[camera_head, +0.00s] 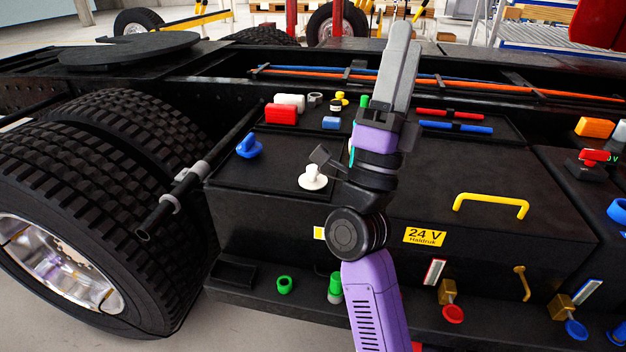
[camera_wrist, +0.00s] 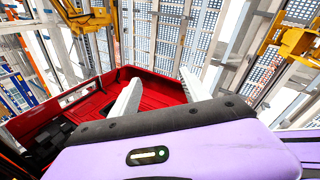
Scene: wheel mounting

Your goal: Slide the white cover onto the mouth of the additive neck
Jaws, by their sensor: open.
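A white round cap-like piece (camera_head: 313,177) with a wide base and a knob sits on top of the black box, left of my arm. A white cylinder (camera_head: 290,101) lies farther back on the box. I cannot tell for certain which is the cover. Which fitting is the additive neck is unclear; a green-topped white piece (camera_head: 335,288) stands low at the front ledge, partly beside my arm. My gripper (camera_head: 404,35) points upward, above and right of these things, apart from them. The wrist view shows its two fingers (camera_wrist: 160,82) spread, with nothing between them.
The black box top also carries a blue knob (camera_head: 250,145), a red block (camera_head: 280,114) and a yellow handle (camera_head: 491,206). A green ring (camera_head: 285,285) is on the lower ledge. Big tyres (camera_head: 85,200) stand at left. The box top between the white piece and the yellow handle is partly hidden by my arm.

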